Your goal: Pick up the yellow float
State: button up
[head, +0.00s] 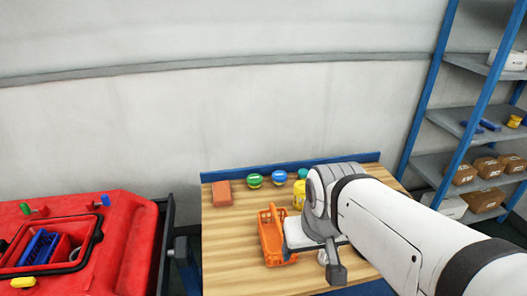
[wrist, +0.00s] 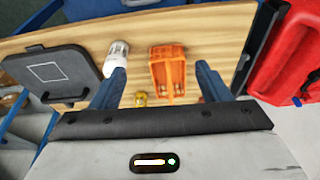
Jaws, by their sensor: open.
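A yellow upright piece (head: 299,194) stands on the wooden bench, partly hidden by my arm. A small yellow thing, apparently the same one, shows between my fingers in the wrist view (wrist: 140,98), partly cut off by my gripper. A flat yellow piece (head: 22,282) also lies on the red machine at left. I cannot tell for certain which is the float. My gripper (wrist: 163,80) is open above the bench with nothing held, near an orange basket (head: 270,235), which also shows between the fingers in the wrist view (wrist: 168,68). In the head view its fingertips are hidden.
The bench (head: 225,255) also holds a brown block (head: 221,193), a green-banded cup (head: 254,180), a blue-banded one (head: 280,177) and a white bottle (wrist: 117,58). A dark flat panel (wrist: 50,72) lies beside it. A red machine (head: 120,250) stands left, shelves (head: 470,120) right.

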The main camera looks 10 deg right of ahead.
aim_at(299, 191)
jog(key=u, duration=1.55)
jog(key=k, duration=1.05)
jog(key=z, duration=0.9)
jog(key=i, duration=1)
jog(key=z, duration=0.05)
